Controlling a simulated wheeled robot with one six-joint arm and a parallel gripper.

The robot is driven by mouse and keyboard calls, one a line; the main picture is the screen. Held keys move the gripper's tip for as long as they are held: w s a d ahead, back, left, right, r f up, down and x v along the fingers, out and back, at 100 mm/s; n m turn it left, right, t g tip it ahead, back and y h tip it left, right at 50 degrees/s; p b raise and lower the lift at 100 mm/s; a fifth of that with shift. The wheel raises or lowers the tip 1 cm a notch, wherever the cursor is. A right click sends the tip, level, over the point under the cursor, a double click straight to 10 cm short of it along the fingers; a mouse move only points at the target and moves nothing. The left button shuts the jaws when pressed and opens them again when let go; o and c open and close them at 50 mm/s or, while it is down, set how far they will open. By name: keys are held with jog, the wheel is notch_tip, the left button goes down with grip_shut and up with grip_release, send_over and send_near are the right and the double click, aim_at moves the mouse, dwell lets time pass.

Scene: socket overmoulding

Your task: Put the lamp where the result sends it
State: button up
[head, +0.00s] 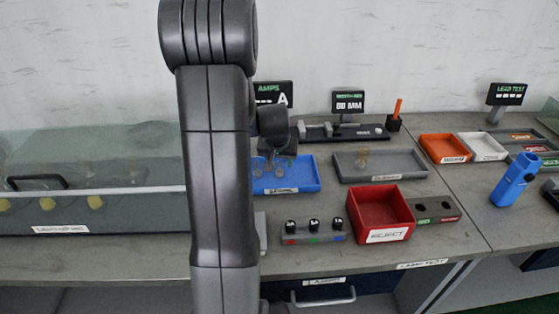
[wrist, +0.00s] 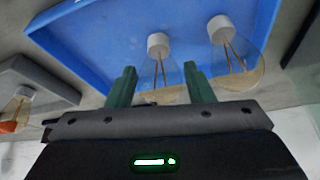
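Clear glass lamps with pale caps stand in the blue tray (head: 300,186), just right of my arm in the head view. My gripper (wrist: 160,77) is over this tray, its green fingers spread. In the wrist view one lamp (wrist: 159,72) shows between the fingers; I cannot tell whether they touch its glass. A second lamp (wrist: 228,55) stands just right of the right finger. Another lamp (head: 362,160) stands in the grey tray (head: 405,173). The red bin (head: 388,203) is labelled REJECT and looks empty. My arm hides part of the blue tray.
Behind the trays stand a partly hidden amps display (head: 273,93) and a display (head: 349,102) reading 00 MM. A strip with several black buttons (head: 313,238) sits in front. A glass-covered case stands left.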

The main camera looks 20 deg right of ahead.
jog(key=shift+r, duration=0.15)
jog(key=shift+s+r, duration=0.1)
jog(key=shift+r, duration=0.45)
jog(key=v, duration=1.1)
jog(key=shift+p, duration=0.3)
